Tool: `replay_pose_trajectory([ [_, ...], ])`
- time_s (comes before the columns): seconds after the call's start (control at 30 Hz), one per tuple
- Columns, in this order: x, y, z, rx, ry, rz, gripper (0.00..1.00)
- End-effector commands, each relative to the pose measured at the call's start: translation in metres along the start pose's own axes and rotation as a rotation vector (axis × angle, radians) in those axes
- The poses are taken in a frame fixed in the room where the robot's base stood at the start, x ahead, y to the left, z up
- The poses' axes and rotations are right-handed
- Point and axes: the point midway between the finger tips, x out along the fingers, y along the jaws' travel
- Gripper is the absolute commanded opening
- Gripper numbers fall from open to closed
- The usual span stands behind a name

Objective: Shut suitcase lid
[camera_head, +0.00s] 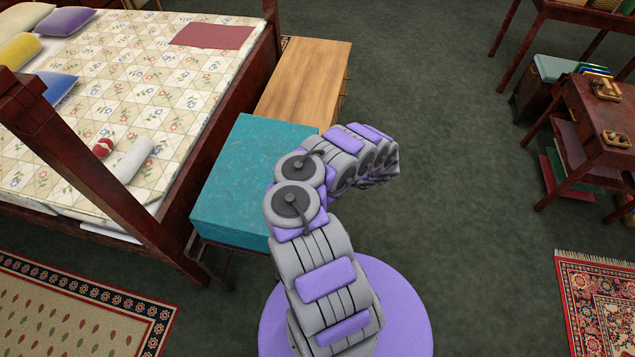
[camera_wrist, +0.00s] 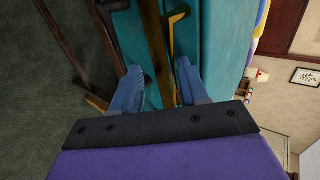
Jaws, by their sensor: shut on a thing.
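The teal suitcase (camera_head: 240,165) sits beside the bed, and its lid appears flat on top in the head view. My arm covers its right edge, and I cannot tell whether a narrow gap is left under the lid. In the wrist view, the suitcase (camera_wrist: 215,45) fills the upper middle, with a brass-coloured strip and a dark handle-like part along its side. My gripper (camera_wrist: 160,88) has its two blue fingers on either side of the brass strip, shut on this part of the suitcase. The gripper itself is hidden behind my arm in the head view.
The bed (camera_head: 150,75) with its dark wooden frame is close on the left. A wooden cabinet (camera_head: 305,80) stands just behind the suitcase. A dark side table (camera_head: 600,115) is at the right. Green carpet (camera_head: 455,200) is clear between them.

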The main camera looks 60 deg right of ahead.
Motion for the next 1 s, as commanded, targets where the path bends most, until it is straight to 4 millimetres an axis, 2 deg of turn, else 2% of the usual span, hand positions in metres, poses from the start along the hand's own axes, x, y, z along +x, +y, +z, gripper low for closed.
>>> replay_pose_trajectory([
  [0.03, 0.002, 0.009, 0.005, 0.006, -0.009, 0.014, 0.38],
  [0.13, 0.001, 0.007, 0.005, 0.004, -0.007, 0.01, 0.44],
  [0.3, -0.002, 0.004, 0.005, 0.0, -0.002, 0.008, 0.38],
  [0.87, -0.004, 0.001, 0.004, -0.001, 0.003, 0.003, 0.38],
  [1.0, -0.013, 0.0, 0.003, -0.001, 0.005, 0.001, 0.38],
])
